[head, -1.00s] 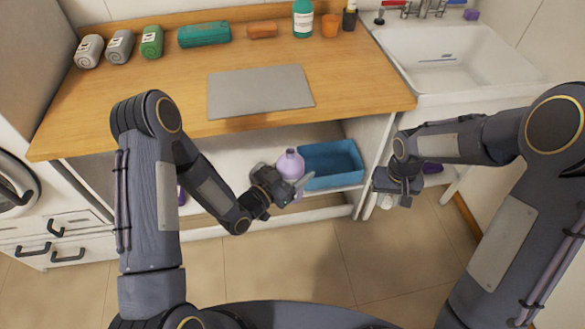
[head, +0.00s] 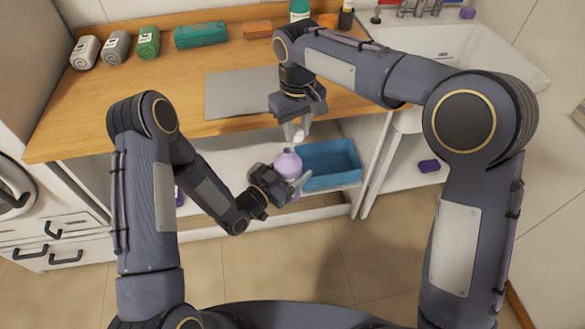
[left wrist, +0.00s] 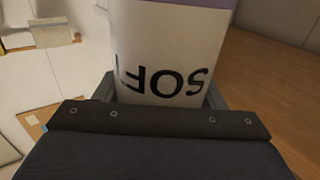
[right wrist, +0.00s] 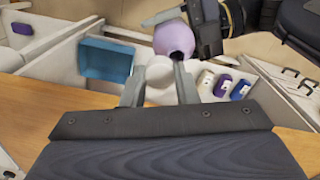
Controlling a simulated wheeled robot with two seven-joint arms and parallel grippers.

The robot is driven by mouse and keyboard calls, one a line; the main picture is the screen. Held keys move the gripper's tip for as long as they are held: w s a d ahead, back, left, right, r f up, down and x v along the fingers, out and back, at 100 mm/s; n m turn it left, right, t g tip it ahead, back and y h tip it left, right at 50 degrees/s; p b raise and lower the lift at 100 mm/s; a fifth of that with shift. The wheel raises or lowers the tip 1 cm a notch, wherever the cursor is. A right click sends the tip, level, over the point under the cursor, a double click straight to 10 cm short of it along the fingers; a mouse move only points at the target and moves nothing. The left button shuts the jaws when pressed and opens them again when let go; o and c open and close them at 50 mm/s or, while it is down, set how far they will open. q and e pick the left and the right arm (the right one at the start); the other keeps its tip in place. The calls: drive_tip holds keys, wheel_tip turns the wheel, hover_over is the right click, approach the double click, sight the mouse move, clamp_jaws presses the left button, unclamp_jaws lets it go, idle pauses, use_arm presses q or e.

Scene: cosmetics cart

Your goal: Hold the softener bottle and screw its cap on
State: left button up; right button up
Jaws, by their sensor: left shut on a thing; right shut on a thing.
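The softener bottle is lilac (head: 288,163) and stands roughly upright in front of the counter's lower shelf. My left gripper (head: 285,188) is shut on its body. In the left wrist view its white label (left wrist: 165,48) shows upside-down "SOF" letters between the fingers. In the right wrist view the bottle's lilac shoulder (right wrist: 172,36) and a dark open mouth are seen. My right gripper (head: 298,130) is shut on the white cap (right wrist: 159,80), which shows between its fingertips. It points downward, above and slightly right of the bottle, apart from it. The bottle's lower part is hidden.
A blue bin (head: 330,165) stands on the lower shelf just right of the bottle. The wooden counter (head: 160,105) lies behind, with a grey mat (head: 235,95), rolled towels and bottles on it. A purple item (head: 429,166) lies under the sink.

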sight(288, 151)
drive_tip(key=shift+s+a+r+n, duration=0.2)
drive_tip(key=shift+a+r, duration=0.25)
drive_tip(key=shift+a, duration=0.1)
drive_tip(key=shift+s+a+r+n, duration=0.15)
drive_tip(key=shift+a+r+n, duration=0.05)
drive_tip(key=shift+a+r, duration=0.3)
drive_tip(key=shift+f, duration=0.1)
drive_tip(key=shift+f, duration=1.95)
drive_tip(key=shift+f, duration=0.9)
drive_tip(key=shift+f, duration=0.55)
